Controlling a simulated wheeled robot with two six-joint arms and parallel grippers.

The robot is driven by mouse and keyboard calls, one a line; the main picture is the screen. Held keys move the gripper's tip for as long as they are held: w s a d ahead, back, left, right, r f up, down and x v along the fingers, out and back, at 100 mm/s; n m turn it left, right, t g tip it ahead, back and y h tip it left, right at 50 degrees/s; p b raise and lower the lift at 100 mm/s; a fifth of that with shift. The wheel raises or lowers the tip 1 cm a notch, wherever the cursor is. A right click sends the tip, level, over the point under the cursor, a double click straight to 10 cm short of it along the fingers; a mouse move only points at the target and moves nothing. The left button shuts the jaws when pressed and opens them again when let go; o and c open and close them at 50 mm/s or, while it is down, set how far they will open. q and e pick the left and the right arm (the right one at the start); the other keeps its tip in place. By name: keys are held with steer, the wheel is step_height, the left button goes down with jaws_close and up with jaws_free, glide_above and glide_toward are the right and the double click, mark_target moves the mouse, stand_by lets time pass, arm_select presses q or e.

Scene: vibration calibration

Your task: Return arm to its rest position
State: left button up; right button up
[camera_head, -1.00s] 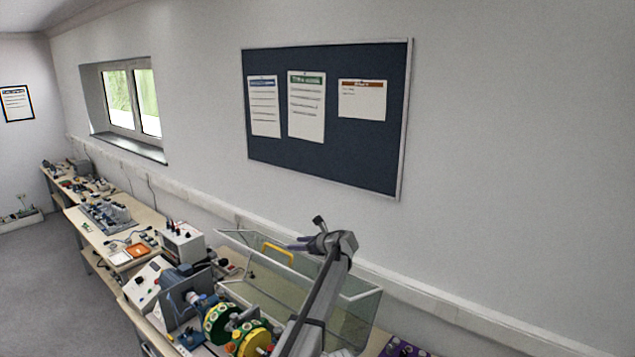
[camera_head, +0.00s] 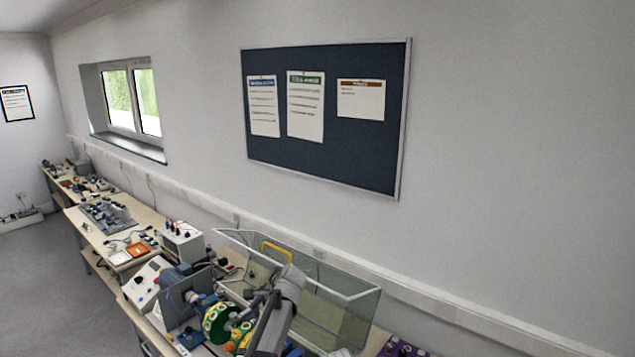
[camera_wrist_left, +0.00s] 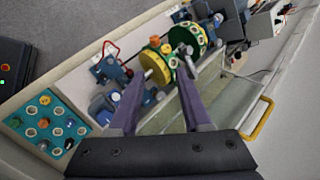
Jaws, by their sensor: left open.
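My left arm rises from the bottom of the head view, its wrist bent over. My left gripper (camera_head: 243,311) points down and left, close above the rotor rig with its green and yellow discs (camera_head: 215,322). In the left wrist view, the two purple fingers (camera_wrist_left: 158,75) stand apart with nothing held between them. The yellow-green disc (camera_wrist_left: 156,66) shows beyond the fingertips; I cannot tell whether they touch it. My right gripper is not in view.
A clear guard box (camera_head: 350,315) with a yellow handle (camera_head: 277,251) stands right behind my left arm. A teal tray (camera_wrist_left: 28,118) with round holes lies on the bench. A white instrument box (camera_head: 183,243) stands farther along.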

arm_select(q)
steer(key=s+f+n+g+h, duration=0.25)
steer(key=s+n, duration=0.35)
steer(key=s, duration=0.8)
steer(key=s+f+n+g+h, duration=0.1)
steer(key=s+f+n+h, duration=0.15)
steer(key=s+n, duration=0.7)
steer(key=s+d+f+m+b, duration=0.2)
steer(key=s+d+f+b, duration=0.1)
steer(key=f+b, duration=0.4)
steer(key=s+d+f+m+b, duration=0.2)
steer(key=d+f+b, duration=0.3)
steer(key=f+b, duration=0.3)
steer(key=s+d+f+m+b, duration=0.3)
steer(key=s+f+b, duration=0.2)
steer(key=f+b, duration=0.2)
steer(key=shift+d+f+g+b, duration=0.2)
steer(key=shift+d+g+b, duration=0.2)
steer(key=shift+b, duration=0.15)
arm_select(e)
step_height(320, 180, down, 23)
arm_select(q)
steer(key=shift+r, duration=0.15)
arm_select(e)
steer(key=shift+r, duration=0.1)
